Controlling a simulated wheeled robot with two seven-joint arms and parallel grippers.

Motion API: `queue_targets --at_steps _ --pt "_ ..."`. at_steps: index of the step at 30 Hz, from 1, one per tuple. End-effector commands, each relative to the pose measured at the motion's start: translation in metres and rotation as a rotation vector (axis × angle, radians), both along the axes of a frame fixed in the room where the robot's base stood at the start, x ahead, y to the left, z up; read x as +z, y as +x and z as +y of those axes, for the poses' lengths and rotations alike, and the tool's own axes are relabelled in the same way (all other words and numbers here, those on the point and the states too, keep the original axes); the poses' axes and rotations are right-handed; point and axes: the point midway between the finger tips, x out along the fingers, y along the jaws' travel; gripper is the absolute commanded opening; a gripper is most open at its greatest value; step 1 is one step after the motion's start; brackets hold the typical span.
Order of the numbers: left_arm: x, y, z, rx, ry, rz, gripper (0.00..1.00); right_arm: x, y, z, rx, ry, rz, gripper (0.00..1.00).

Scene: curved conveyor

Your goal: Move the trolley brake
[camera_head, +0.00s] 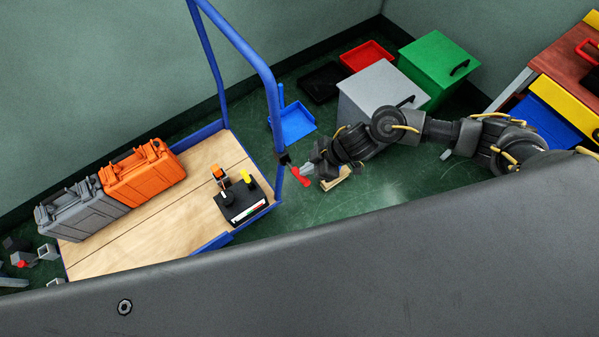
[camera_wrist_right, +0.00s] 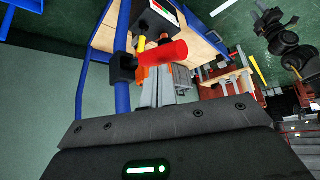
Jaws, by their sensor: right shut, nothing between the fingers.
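The trolley brake is a red handle (camera_head: 300,173) on a black clamp (camera_head: 284,158) on the trolley's blue upright. In the right wrist view the red handle (camera_wrist_right: 163,53) points right from the black clamp (camera_wrist_right: 123,68), just beyond my fingertips. My right gripper (camera_head: 311,171) is right beside the handle; its fingers (camera_wrist_right: 160,88) are shut with nothing between them. Whether they touch the handle I cannot tell. The trolley (camera_head: 165,218) has a wooden deck and a blue frame. My left gripper is not in view.
On the deck lie an orange case (camera_head: 143,173), a grey case (camera_head: 82,208) and a black box (camera_head: 243,203) with orange and yellow parts. Behind my right arm are grey (camera_head: 375,95) and green (camera_head: 437,65) boxes and a blue tray (camera_head: 293,122). A workbench (camera_head: 565,65) stands at right.

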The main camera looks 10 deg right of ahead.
Motion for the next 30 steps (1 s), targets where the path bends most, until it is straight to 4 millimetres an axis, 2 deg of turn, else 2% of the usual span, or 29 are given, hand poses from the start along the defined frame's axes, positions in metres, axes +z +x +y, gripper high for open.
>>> queue_targets --at_steps 5,15,30 --pt "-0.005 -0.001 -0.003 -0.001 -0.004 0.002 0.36 -0.007 0.000 0.000 -0.001 0.000 0.001 0.00" --pt "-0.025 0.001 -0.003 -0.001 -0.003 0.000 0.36 -0.044 -0.001 0.000 -0.001 0.000 0.002 0.00" --pt "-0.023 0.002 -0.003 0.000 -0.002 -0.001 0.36 -0.043 0.000 -0.002 0.000 -0.001 0.000 0.00"
